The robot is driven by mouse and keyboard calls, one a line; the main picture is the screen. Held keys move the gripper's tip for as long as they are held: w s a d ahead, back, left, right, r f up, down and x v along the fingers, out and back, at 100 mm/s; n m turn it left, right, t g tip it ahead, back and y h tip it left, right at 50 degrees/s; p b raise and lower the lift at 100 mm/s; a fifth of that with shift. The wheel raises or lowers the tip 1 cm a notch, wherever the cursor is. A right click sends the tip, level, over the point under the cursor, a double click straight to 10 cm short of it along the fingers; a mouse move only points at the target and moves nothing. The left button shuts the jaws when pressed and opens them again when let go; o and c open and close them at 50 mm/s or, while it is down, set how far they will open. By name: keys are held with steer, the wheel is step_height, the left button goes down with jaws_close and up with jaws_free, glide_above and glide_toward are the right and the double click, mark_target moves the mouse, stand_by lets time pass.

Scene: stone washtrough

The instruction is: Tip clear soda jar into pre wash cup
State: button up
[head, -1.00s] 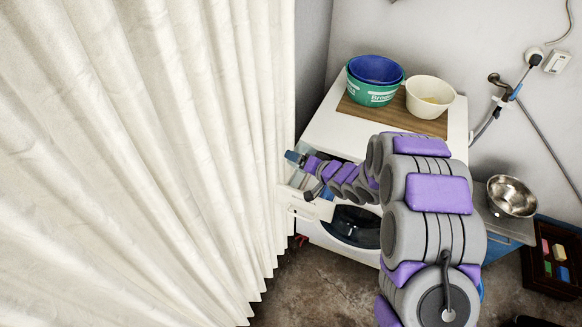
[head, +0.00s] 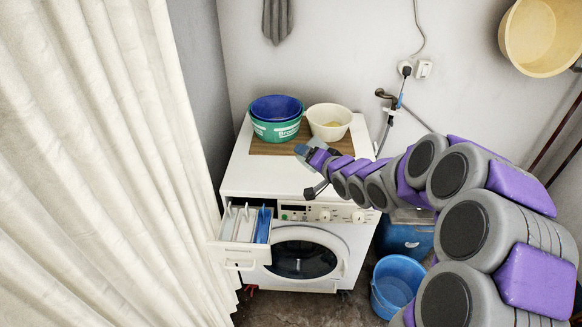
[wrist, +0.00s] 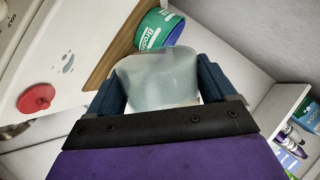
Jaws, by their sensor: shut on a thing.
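My gripper (wrist: 160,92) is shut on a clear, frosted-looking jar (wrist: 158,75), held between its two dark blue fingers in the wrist view. Its contents and exact tilt are hard to tell. In the head view my gripper (head: 309,151) is over the front part of the washing machine top, up and right of the open detergent drawer. The drawer (head: 231,253) is pulled out at the machine's front left. It has white compartments and a blue piece (head: 263,225) on its right side. I cannot tell which compartment is the pre wash cup.
The white washing machine (head: 250,175) carries a board with a green tub (head: 275,130), a blue bowl in it, and a cream bowl (head: 329,121). A white curtain (head: 100,160) hangs close left of the drawer. A blue bucket (head: 398,285) stands on the floor at right.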

steer(key=shift+m+h, duration=0.3)
steer(key=shift+h, duration=0.1)
steer(key=d+r, duration=0.1)
steer(key=s+d+r+p, duration=0.1)
steer(key=d, duration=0.1)
steer(key=shift+r, duration=0.4)
steer(key=w+a+f+n+g+y+p, duration=0.1)
steer(key=w+a+f+n+y+p, duration=0.15)
steer(key=a+f, duration=0.45)
steer(key=w+a+f+n+g+y+p, duration=0.1)
steer(key=a+f+p, duration=0.2)
steer(key=a+f, duration=0.35)
steer(key=s+a+f+n+g+y+p, duration=0.1)
steer(key=s+a+f, duration=0.3)
steer(key=a, duration=0.5)
steer(key=s+a+f+n+g+y+p, duration=0.1)
steer(key=s+a+f+n+g+y, duration=0.1)
steer(key=s+a+f, duration=0.3)
steer(key=a+n+g, duration=0.1)
steer(key=a, duration=0.3)
steer(key=shift+a+f+n, duration=0.25)
steer(key=shift+a+n, duration=0.1)
steer(key=shift+a, duration=0.05)
steer(key=shift+f+b, duration=0.15)
steer(key=shift+b, duration=0.7)
steer(key=n+t+b, duration=0.1)
steer(key=b, duration=0.3)
steer(key=shift+b, duration=0.3)
